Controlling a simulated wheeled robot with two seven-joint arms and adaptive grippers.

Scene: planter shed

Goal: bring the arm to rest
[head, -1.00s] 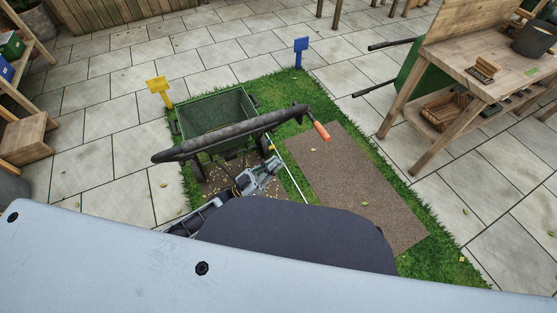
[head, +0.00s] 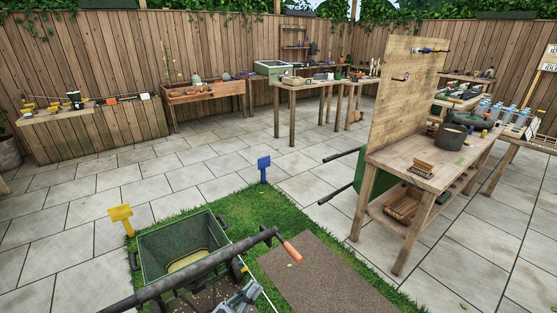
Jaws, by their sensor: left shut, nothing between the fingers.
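My left gripper (head: 243,296) shows at the bottom edge of the head view, grey, with its fingers shut and nothing held. The bar crosses in front of a green cart (head: 150,258) that stands on the grass. Most of my left arm is below the picture. My right gripper is not in view.
A brown mat (head: 325,285) lies on the grass. The paving (head: 60,255) at left is clear.

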